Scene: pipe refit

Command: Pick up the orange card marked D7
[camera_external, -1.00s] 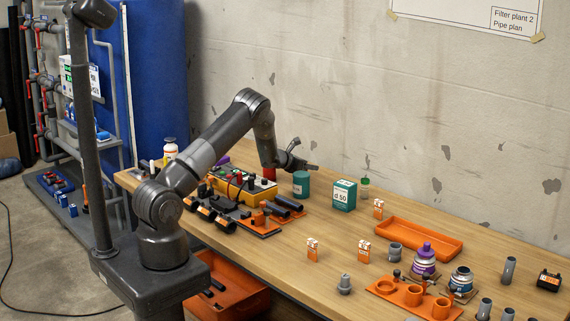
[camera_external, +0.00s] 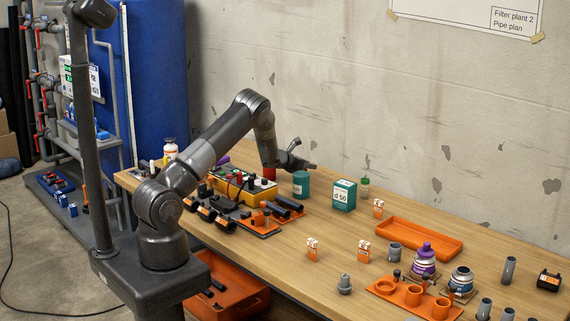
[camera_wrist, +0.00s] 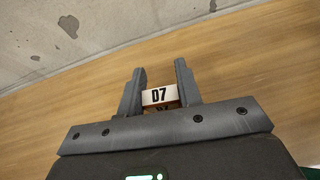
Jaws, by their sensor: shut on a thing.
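The orange card marked D7 (camera_wrist: 160,97) is between the two fingers of my gripper (camera_wrist: 160,70) in the wrist view, with its white top and black lettering toward the camera. My gripper is shut on it. In the outside view my gripper (camera_external: 309,166) is above the back of the wooden bench, near a teal canister; the held card cannot be made out there. Other orange-and-white cards stand on the bench: one at the front left (camera_external: 312,250), one to its right (camera_external: 364,251) and one farther back (camera_external: 378,208).
Close to my gripper are the teal canister (camera_external: 301,184), a teal box (camera_external: 344,195) and a yellow control box (camera_external: 258,193). An empty orange tray (camera_external: 440,248) lies at the right, with bottles and an orange holder (camera_external: 388,291) in front. The concrete wall (camera_external: 330,100) rises behind.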

